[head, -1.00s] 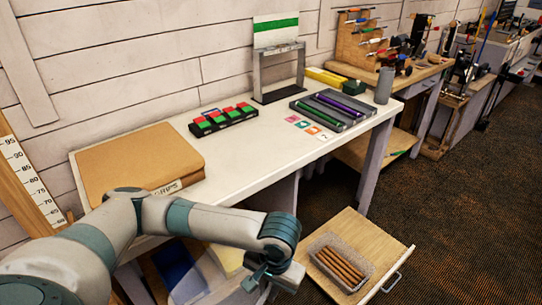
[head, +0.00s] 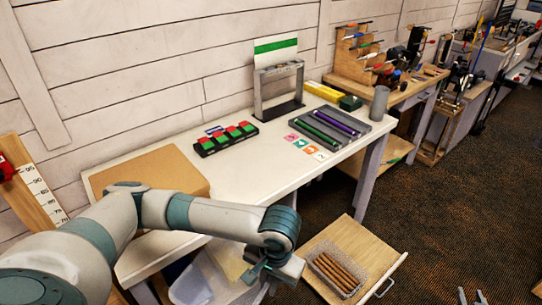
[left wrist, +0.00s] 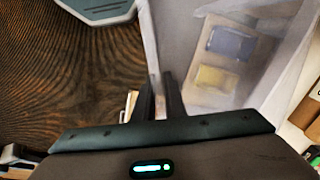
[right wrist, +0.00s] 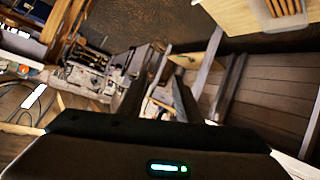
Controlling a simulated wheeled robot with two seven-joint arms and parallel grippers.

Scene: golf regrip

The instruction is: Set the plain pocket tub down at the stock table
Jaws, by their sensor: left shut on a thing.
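The plain pocket tub (left wrist: 185,40) looks like a pale, see-through box in the left wrist view, with a blue and a yellow patch showing through it. My left gripper (left wrist: 160,95) is shut on its wall. In the head view my left gripper (head: 252,280) is low in front of the white table (head: 240,175), below the top, and a pale see-through box (head: 190,288) shows partly behind my arm. My right gripper (right wrist: 160,95) has its fingers apart with nothing between them; only its tips (head: 472,297) show at the bottom right of the head view.
A pulled-out drawer (head: 340,238) holds a tray of brown sticks (head: 336,272) right of my left gripper. On the table are a brown box (head: 150,170), red-green blocks (head: 228,138), a grey stand (head: 278,90) and a grey tray (head: 328,128). The table's front strip is bare.

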